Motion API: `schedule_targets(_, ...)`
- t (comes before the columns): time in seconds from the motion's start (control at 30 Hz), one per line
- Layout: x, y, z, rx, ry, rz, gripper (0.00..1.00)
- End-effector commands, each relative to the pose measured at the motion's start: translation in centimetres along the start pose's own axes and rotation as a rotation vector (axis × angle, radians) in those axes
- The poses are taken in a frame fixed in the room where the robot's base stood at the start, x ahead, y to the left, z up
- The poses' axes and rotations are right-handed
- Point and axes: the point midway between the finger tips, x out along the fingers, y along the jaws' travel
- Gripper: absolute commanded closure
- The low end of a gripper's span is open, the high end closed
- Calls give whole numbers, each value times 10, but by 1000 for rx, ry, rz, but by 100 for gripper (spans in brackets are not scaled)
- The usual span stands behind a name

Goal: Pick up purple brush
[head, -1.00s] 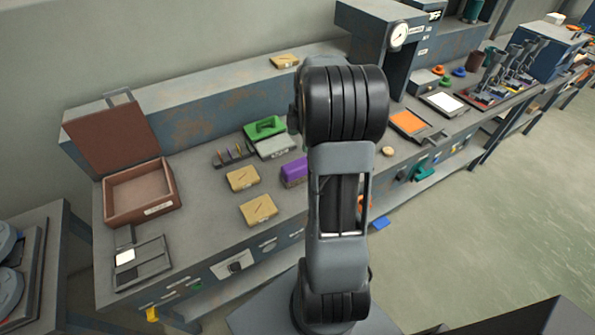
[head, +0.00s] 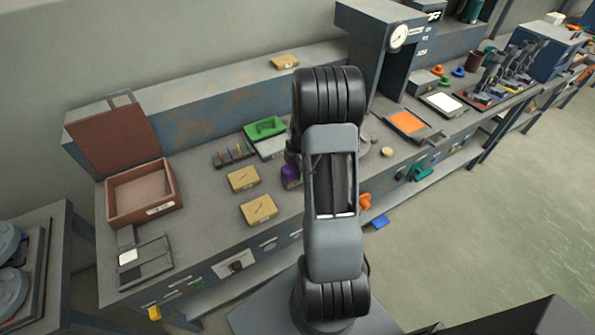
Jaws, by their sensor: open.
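The purple brush (head: 289,177) is a small purple block lying on the grey workbench (head: 207,222), near the middle of the picture. It sits just right of the two tan boxes. My arm stands in front of it and hides its right part.
Tan boxes (head: 243,179) and (head: 259,210) lie left of the brush. An open brown case (head: 141,191) is at far left. An orange-topped plate (head: 407,123) lies right.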

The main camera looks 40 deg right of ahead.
Motion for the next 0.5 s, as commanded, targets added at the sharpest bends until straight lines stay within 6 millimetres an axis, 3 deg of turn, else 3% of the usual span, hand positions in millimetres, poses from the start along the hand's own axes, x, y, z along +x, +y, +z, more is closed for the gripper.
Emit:
schedule_targets(0.33,7,0,0,1,0,1,21)
schedule_targets(0.5,7,0,0,1,0,0,37)
